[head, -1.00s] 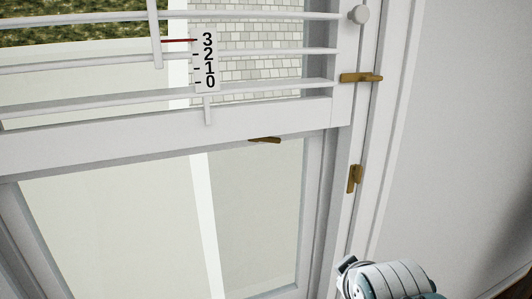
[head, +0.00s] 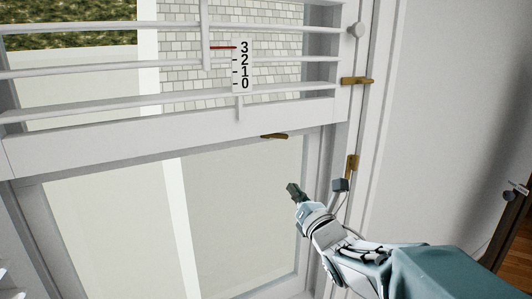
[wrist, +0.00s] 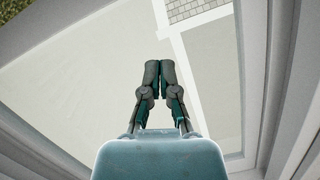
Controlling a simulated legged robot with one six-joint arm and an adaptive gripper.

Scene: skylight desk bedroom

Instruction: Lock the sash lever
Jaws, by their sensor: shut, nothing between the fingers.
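A brass lever (head: 274,136) sticks out at the lower edge of the white upper sash rail (head: 200,137). A second brass lever (head: 357,81) lies level on the right-hand frame, and a brass fitting (head: 352,163) stands upright below it. I cannot tell which of these is the sash lever. My gripper (head: 292,189) is below the rail lever, in front of the lower pane, apart from all the brass pieces. In the wrist view my gripper (wrist: 160,68) has its fingertips together and empty, over the pane. No brass shows in the wrist view.
White slats (head: 120,108) cross the upper window. A number scale (head: 242,68) with a red pointer (head: 222,48) at 3 hangs there. A white knob (head: 355,30) is at upper right. The wall (head: 430,130) is bare; dark wooden furniture (head: 507,225) stands at the right edge.

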